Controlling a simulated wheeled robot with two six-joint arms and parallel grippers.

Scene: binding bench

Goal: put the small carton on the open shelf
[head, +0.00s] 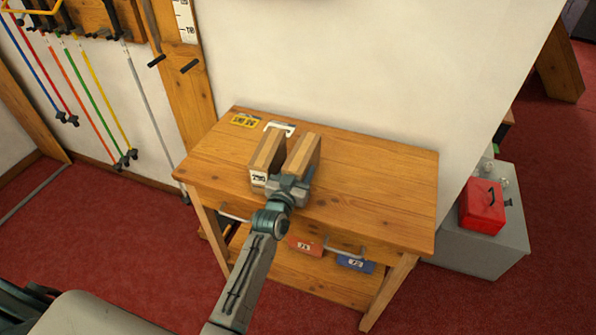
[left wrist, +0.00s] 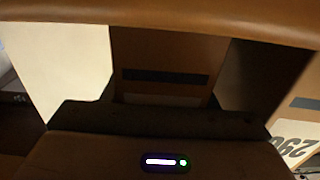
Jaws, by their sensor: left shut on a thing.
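Two brown cartons stand upright side by side on the wooden bench top. The left carton (head: 266,150) has a white label on its near end. The right carton (head: 303,152) is at my left gripper (head: 290,180), which is shut on its near end. In the left wrist view, a brown carton face with a dark stripe (left wrist: 165,75) shows beyond the gripper. Another carton with a white label (left wrist: 295,140) shows at the right. The open shelf (head: 285,276) is the low board under the bench top. My right gripper is not in view.
A yellow card (head: 244,120) and a white item (head: 278,128) lie at the back left of the bench top. The bench's right side (head: 385,190) is clear. A red box (head: 482,207) stands on a grey cabinet.

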